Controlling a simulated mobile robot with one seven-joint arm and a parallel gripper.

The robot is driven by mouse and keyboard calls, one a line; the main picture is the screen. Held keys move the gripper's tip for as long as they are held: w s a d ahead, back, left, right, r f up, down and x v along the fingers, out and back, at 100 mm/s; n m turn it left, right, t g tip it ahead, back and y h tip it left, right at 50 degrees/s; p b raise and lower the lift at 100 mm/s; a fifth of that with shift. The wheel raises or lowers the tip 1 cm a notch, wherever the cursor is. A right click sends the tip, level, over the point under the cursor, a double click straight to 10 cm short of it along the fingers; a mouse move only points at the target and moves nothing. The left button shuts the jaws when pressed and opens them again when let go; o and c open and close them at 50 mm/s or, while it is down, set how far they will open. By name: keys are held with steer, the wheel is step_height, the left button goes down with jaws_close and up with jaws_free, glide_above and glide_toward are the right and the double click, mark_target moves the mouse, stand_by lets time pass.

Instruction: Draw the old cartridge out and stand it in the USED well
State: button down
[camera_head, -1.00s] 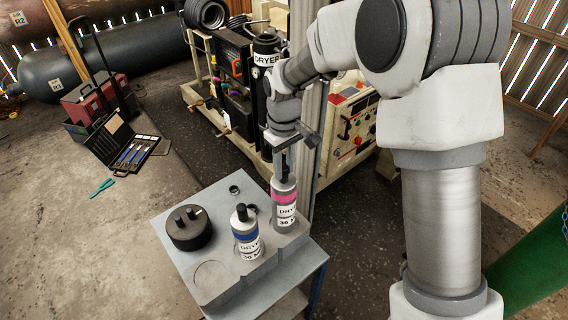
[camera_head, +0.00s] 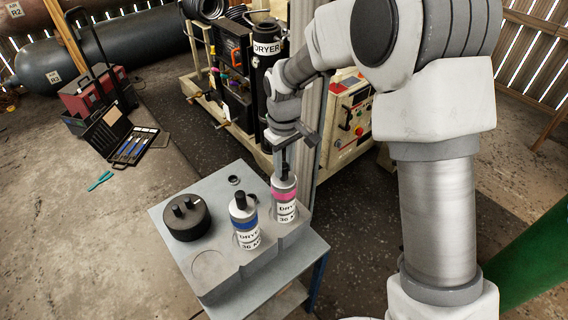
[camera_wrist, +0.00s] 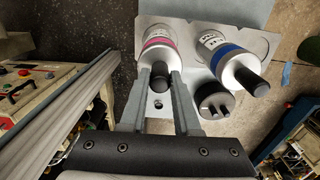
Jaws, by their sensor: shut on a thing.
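The pink-banded cartridge (camera_head: 285,195) stands upright at the back right of the grey tray (camera_head: 215,285). It also shows in the wrist view (camera_wrist: 158,48). My gripper (camera_head: 284,168) is above it, with its two fingers shut around the dark knob on its top, as the wrist view shows (camera_wrist: 160,76). The cartridge's lower end is low at the tray; whether it fully touches the well floor is hidden. A blue-banded cartridge (camera_head: 245,222) stands upright beside it, to the left, with a dark knob on top. No USED marking can be read.
An empty round recess (camera_head: 210,269) is at the front left. A small dark ring (camera_head: 234,180) lies at the back. The compressor with its DRYER housing (camera_head: 266,52) stands behind.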

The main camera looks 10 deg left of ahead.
steer(key=shift+f, duration=0.15)
steer(key=c, duration=0.6)
jaws_free()
steer(key=shift+o, duration=0.2)
step_height(320, 180, up, 17)
steer(key=s+d+r+m+t, duration=0.1)
steer(key=s+d+r+m, duration=0.1)
steer(key=s+d+r, duration=0.4)
steer(key=s+d+f+m+t, duration=0.2)
steer(key=s+d+m+t, duration=0.2)
steer(key=s+d, duration=1.1)
steer(key=d+m, duration=0.1)
steer(key=m, duration=0.2)
steer(key=shift+s+f+m+t, duration=0.15)
steer(key=shift+m+t, duration=0.15)
